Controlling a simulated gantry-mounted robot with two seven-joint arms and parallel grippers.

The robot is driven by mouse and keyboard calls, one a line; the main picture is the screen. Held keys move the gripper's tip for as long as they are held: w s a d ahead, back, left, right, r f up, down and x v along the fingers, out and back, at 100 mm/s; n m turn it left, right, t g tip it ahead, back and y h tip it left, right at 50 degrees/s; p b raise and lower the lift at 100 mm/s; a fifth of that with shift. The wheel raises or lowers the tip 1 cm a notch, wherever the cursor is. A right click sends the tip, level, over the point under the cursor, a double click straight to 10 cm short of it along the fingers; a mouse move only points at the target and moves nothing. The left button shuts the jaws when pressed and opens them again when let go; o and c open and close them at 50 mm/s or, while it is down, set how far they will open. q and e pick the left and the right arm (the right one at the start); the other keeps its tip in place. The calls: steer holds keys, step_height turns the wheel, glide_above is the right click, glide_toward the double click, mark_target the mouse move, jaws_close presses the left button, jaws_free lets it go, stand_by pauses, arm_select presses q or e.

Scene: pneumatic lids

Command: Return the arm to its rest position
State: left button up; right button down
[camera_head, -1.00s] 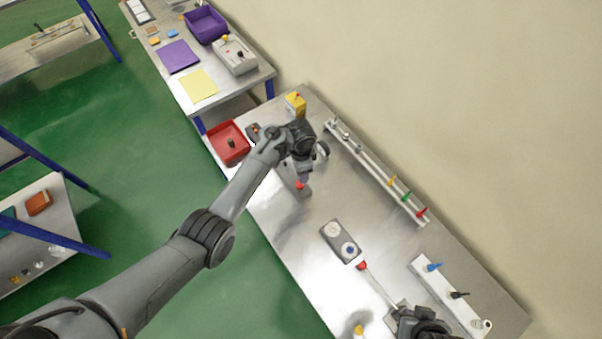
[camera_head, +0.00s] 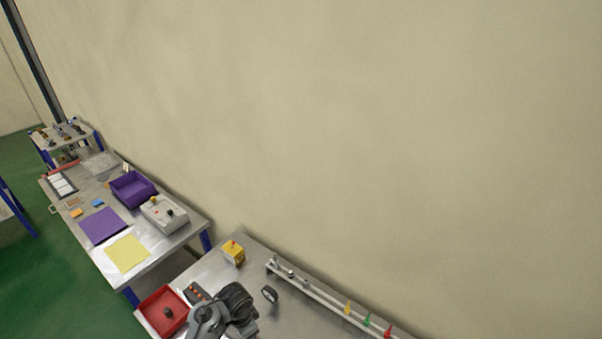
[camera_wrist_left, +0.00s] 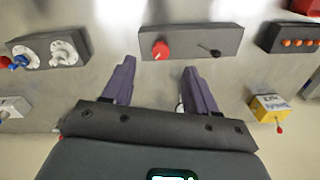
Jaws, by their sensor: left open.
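My left gripper (camera_wrist_left: 158,68) is open and empty in the left wrist view, its two purple-grey fingers apart above the metal bench. Just beyond the fingertips is a dark grey block with a red knob (camera_wrist_left: 160,50) and a black lever (camera_wrist_left: 209,50); the fingers appear apart from it. In the head view only the dark wrist end of my left arm (camera_head: 228,310) shows at the bottom edge, to the right of the red bin; its fingers cannot be made out there. My right gripper is not in view.
A yellow box with a red button (camera_head: 233,254) stands near the wall. A rail with coloured pegs (camera_head: 320,297) runs along the bench's back. The red bin (camera_head: 163,312) sits left of my wrist. A block with blue and white fittings (camera_wrist_left: 50,50) and one with orange buttons (camera_wrist_left: 292,38) flank the fingers.

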arm_select(q)
steer(key=s+a+r+n+t+p, duration=0.1)
steer(key=s+a+n+t, duration=0.2)
steer(key=s, duration=1.3)
steer(key=s+r+n+p, duration=0.1)
steer(key=s+r+n, duration=0.3)
steer(key=s+r, duration=0.6)
steer(key=s, duration=0.3)
steer(key=shift+s+a+r, duration=0.2)
steer(key=shift+a+r, duration=0.05)
steer(key=shift+a, duration=0.1)
